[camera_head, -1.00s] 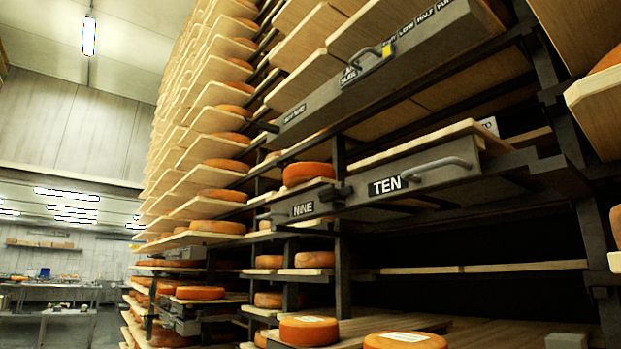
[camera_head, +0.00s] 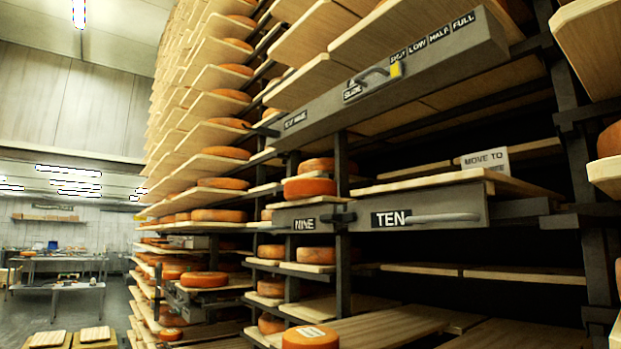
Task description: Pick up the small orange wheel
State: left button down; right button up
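Several orange cheese wheels sit on wooden shelf boards. One small orange wheel (camera_head: 310,188) rests above the drawer front labelled NINE (camera_head: 304,224). Another orange wheel (camera_head: 310,338) with a white label on top sits at the bottom edge of the view. A flatter orange wheel (camera_head: 204,280) lies on a lower board at left. I cannot tell which of them is the small one the task names. Neither of my grippers is in view.
A drawer labelled TEN (camera_head: 430,215) with a grey handle juts out at right, with a MOVE TO sign (camera_head: 485,159) above it. A dark metal upright (camera_head: 342,250) stands mid-view. A long labelled beam (camera_head: 410,68) crosses above. Open floor (camera_head: 40,312) shows at lower left.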

aim_at(299, 188)
jog(key=i+j+z, duration=0.1)
jog(key=i+j, duration=1.65)
